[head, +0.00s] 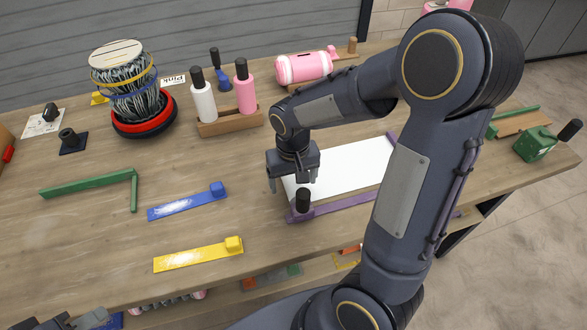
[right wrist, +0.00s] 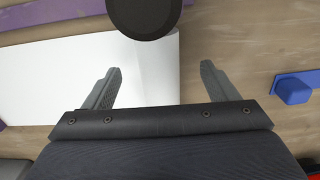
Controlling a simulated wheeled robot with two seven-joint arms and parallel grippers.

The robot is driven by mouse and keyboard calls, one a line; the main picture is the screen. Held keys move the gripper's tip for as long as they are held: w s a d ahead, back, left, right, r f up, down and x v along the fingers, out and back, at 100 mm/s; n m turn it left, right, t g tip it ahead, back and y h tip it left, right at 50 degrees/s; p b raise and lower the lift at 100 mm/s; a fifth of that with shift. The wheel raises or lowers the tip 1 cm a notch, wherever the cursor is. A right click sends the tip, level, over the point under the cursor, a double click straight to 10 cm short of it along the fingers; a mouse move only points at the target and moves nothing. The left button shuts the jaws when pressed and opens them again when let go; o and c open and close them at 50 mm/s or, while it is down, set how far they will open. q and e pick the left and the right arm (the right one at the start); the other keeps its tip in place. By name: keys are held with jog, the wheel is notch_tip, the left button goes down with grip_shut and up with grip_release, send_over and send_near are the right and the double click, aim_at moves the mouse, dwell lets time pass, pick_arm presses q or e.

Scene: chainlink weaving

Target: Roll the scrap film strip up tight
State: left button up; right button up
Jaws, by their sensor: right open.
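The white film strip (head: 345,172) lies flat on the wooden table between two purple rails; in the right wrist view it (right wrist: 60,80) ends at a straight edge between my fingers. My right gripper (head: 292,182) is over the strip's left end, open and empty; in its wrist view the gap between the fingers (right wrist: 161,68) spans the edge. The near purple rail (head: 345,205) carries a black knob (head: 303,201), which also shows in the wrist view (right wrist: 145,12). My left gripper (head: 65,322) shows only in part at the bottom left corner. My right forearm hides the strip's right part.
A blue bar (head: 185,205), a yellow bar (head: 195,258) and a green angle (head: 85,185) lie to the left. A wooden rack (head: 230,121) with white and pink bottles stands behind. A drum (head: 130,85) is at the back left. Bare table separates them.

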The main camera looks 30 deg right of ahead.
jog(key=shift+f, duration=0.35)
jog(key=c, duration=1.4)
jog(key=shift+s+d+r, duration=0.1)
jog(key=shift+s+d, duration=0.25)
jog(key=shift+d, duration=1.05)
jog(key=shift+s+d+f, duration=0.1)
jog(key=shift+s+d, duration=0.2)
jog(key=shift+d, duration=1.05)
jog(key=shift+s+d+r, duration=0.1)
jog(key=shift+s+d, duration=0.25)
jog(key=shift+d, duration=1.05)
jog(key=shift+c, duration=0.2)
jog(key=shift+s+d, duration=0.2)
jog(key=shift+d, duration=0.7)
jog(key=shift+s+d, duration=0.2)
jog(key=shift+d, duration=0.65)
jog(key=shift+s+d, duration=0.2)
jog(key=shift+d, duration=0.6)
jog(key=shift+s+d, duration=0.15)
jog(key=shift+d, duration=0.6)
jog(key=shift+s+d+b, duration=0.25)
jog(key=shift+s+d, duration=0.1)
jog(key=shift+d, duration=1.1)
jog(key=shift+s+d+b, duration=0.25)
jog(key=shift+s+d, duration=0.05)
jog(key=shift+d, duration=1.1)
jog(key=shift+s+d+b, duration=0.25)
jog(key=shift+s+d, duration=0.1)
jog(key=shift+d, duration=1.2)
